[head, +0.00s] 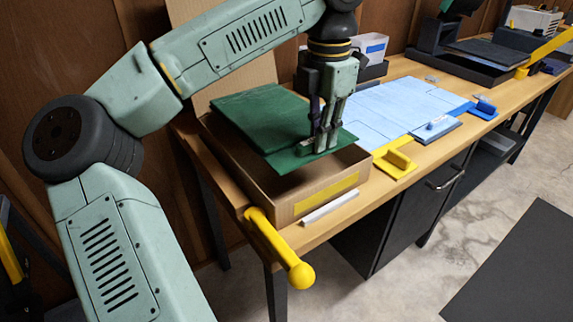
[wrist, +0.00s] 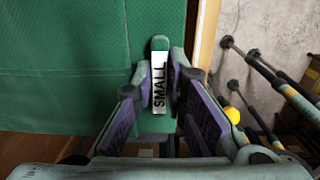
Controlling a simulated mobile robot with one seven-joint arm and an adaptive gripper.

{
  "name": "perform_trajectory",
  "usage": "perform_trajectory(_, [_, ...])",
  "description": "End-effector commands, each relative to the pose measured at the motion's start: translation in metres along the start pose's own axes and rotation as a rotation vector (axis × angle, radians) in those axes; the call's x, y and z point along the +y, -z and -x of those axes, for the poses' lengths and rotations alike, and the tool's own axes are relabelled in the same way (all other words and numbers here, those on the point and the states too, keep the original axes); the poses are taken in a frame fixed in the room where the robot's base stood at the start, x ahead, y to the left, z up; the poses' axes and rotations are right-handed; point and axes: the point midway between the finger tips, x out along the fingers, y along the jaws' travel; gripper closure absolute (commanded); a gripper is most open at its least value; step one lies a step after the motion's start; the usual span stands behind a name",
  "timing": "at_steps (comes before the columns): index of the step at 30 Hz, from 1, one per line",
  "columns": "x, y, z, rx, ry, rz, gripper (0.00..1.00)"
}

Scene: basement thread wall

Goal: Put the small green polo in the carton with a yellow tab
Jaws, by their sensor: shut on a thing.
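The green polo (head: 262,115) is a flat folded green piece, spread level over the open top of the carton. Its holding tab carries a white label reading SMALL (wrist: 159,85) in the wrist view. My gripper (head: 325,145) is shut on that tab at the polo's near right side; its fingers stand on both sides of the tab in the wrist view (wrist: 165,105). The brown carton (head: 345,172) has a yellow tab (head: 326,195) on its front wall. Its inside shows below the polo's near edge. I cannot tell whether the polo touches the carton's walls.
A light blue folded piece (head: 400,103) lies right of the carton. A yellow handled piece (head: 395,163) and blue handled pieces (head: 484,107) sit along the bench front. A yellow round-ended bar (head: 280,250) juts from the bench's near end. A white strip (head: 328,208) lies before the carton.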

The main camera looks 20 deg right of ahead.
Motion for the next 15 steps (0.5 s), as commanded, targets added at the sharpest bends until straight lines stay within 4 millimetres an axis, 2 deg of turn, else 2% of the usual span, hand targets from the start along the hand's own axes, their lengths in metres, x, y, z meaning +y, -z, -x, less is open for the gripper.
perform_trajectory(6, [0.000, 0.000, -0.040, 0.001, 0.002, -0.001, 1.00])
perform_trajectory(15, [-0.001, 0.000, -0.069, 0.000, 0.000, -0.001, 1.00])
